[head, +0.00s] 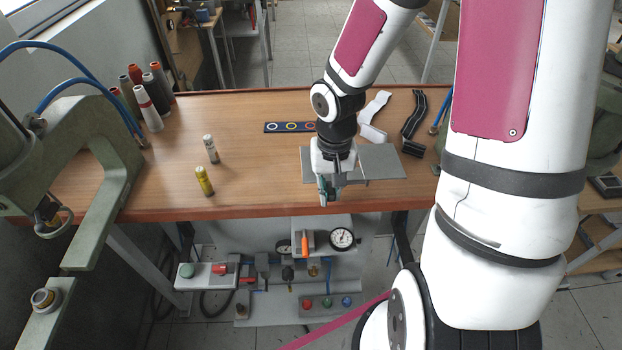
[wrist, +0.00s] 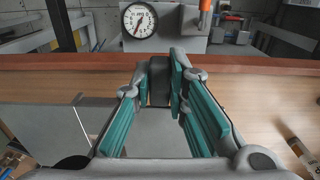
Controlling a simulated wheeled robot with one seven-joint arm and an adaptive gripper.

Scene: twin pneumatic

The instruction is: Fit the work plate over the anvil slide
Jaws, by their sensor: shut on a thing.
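The work plate is the flat grey plate (head: 382,162) at the front right of the wooden table, beneath my wrist; it also shows in the wrist view (wrist: 45,128). My gripper (head: 328,190) points down at its front left part, near the table's front edge. In the wrist view my teal-padded fingers (wrist: 163,82) are shut on a dark grey block-like part at the plate; my wrist hides part of the plate in the head view. The anvil slide appears to be the round-topped piece (head: 45,300) on the lower arm of the green press at left, well apart from the plate.
The green press (head: 105,165) overhangs the table's left end. Spools (head: 148,108), a ring-marked strip (head: 275,127) and straps (head: 414,115) lie farther back. A gauge (head: 342,238) sits below the front edge.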

